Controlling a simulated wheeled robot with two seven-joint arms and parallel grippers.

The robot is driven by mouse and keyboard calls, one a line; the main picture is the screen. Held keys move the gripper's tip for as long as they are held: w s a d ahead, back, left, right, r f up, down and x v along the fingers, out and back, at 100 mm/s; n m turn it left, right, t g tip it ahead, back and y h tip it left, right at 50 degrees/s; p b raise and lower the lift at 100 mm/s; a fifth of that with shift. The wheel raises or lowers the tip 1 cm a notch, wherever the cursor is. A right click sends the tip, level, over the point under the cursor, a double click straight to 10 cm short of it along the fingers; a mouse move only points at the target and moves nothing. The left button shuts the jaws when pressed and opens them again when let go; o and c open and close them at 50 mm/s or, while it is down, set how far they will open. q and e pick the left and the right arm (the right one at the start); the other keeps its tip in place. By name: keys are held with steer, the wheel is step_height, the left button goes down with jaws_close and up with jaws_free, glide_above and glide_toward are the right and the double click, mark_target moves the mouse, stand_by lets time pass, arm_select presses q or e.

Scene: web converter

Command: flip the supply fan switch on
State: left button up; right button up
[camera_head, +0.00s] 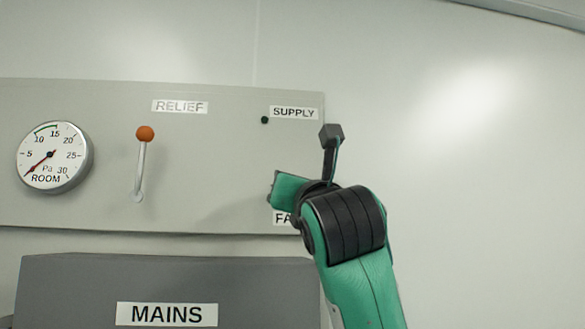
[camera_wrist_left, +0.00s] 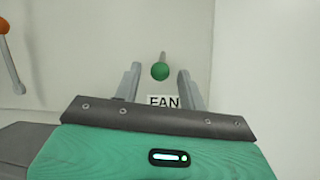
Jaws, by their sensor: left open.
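The supply fan switch shows in the left wrist view as a green ball knob (camera_wrist_left: 160,72) on a short stem, above the FAN label (camera_wrist_left: 163,101). My left gripper (camera_wrist_left: 159,77) is open, with one finger on each side of the knob in that view. Both fingers look apart from the knob, but I cannot judge its depth. In the head view, my green and black left arm covers the switch, the fingertips and part of the FAN label (camera_head: 283,218). The SUPPLY label (camera_head: 294,113) is above, with a small dark green lamp (camera_head: 264,120) beside it.
The grey panel (camera_head: 220,150) also carries a relief lever (camera_head: 141,165) with an orange knob and a round room gauge (camera_head: 54,156). A grey MAINS box (camera_head: 80,285) is below. The wall (camera_head: 450,170) right of the panel is bare.

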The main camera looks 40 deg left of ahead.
arm_select(q)
steer(key=p+x, duration=0.1)
steer(key=x, duration=0.1)
steer(key=shift+w+a+r, duration=0.15)
steer(key=shift+a, duration=0.15)
steer(key=shift+c, duration=0.2)
jaws_close()
